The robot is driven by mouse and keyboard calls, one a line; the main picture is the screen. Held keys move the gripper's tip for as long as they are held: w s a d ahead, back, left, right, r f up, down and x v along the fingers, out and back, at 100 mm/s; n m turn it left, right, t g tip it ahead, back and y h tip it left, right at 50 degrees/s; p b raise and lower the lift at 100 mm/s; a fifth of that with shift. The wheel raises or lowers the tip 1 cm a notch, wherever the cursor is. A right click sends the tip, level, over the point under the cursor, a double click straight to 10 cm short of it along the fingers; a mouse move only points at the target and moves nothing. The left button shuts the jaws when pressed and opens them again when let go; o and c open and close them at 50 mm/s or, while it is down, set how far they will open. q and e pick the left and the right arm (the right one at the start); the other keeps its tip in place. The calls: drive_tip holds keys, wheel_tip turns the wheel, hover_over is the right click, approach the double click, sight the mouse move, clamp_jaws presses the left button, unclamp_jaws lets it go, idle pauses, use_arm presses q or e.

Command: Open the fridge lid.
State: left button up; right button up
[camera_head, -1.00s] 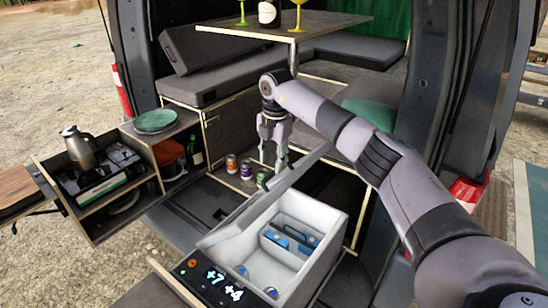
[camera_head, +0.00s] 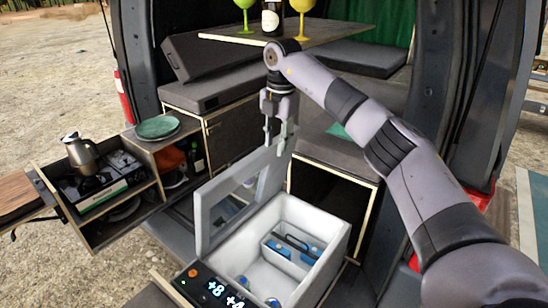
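The fridge (camera_head: 333,247) is a light grey box at the bottom middle. Its grey lid (camera_head: 207,212) is raised and stands steeply at the box's left side, with a recessed panel on its inner face. Blue items and a divider show inside the box. My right gripper (camera_head: 277,138) points down at the lid's upper far corner. Its fingers look apart, one on or very near the lid; exact contact is hard to see. My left gripper is not in view.
A table (camera_head: 330,34) with a bottle (camera_head: 271,17) and goblets stands above and behind. At left, a pull-out kitchen unit holds a kettle (camera_head: 80,152) and green plates (camera_head: 157,127). A grey-cushioned bench (camera_head: 335,150) is behind the fridge.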

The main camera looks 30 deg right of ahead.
wheel_tip(320, 180, up, 3)
drive_tip(key=shift+s+d+f, duration=0.1)
drive_tip(key=shift+f, duration=0.05)
drive_tip(key=shift+s, duration=0.15)
